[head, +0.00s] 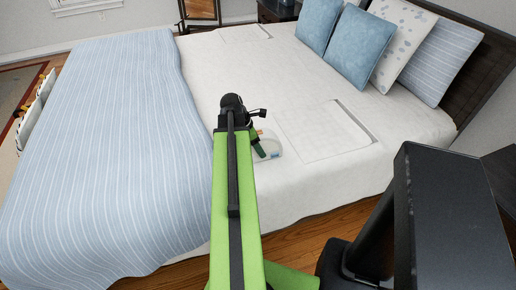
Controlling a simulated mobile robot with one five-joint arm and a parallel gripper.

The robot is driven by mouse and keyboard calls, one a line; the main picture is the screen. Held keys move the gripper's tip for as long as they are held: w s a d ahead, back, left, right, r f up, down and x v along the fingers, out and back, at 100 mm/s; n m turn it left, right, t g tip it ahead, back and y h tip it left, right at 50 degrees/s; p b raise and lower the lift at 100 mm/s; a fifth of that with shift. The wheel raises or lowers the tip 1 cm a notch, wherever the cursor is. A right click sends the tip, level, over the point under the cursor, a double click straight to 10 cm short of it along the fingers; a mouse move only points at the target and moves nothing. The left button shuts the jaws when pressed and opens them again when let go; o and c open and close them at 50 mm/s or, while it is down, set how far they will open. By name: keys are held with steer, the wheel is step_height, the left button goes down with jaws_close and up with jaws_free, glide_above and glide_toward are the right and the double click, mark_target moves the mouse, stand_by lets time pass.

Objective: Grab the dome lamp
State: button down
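A white rounded object, apparently the dome lamp (270,151), sits on the white bed cover just past the end of my arm. It has a small blue mark low on its side, and its left part is hidden behind my arm and gripper. My gripper (258,143) is at the left side of the lamp and overlaps it in the head view. The fingers are small and partly hidden, so I cannot tell whether they are open or shut, or whether they touch the lamp.
The bed has a white cover (300,190) and a blue striped blanket (110,150) on the left. A flat white rectangular item (322,132) lies right of the lamp. Several pillows (360,48) rest near the dark headboard (480,75). Wooden floor (300,238) shows along the bed's near edge.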

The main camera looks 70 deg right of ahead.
steer(key=s+d+r+p, duration=0.4)
steer(key=s+r+p, duration=0.6)
steer(key=r+p, duration=0.1)
steer(key=shift+s+d, duration=0.35)
steer(key=shift+s, duration=0.05)
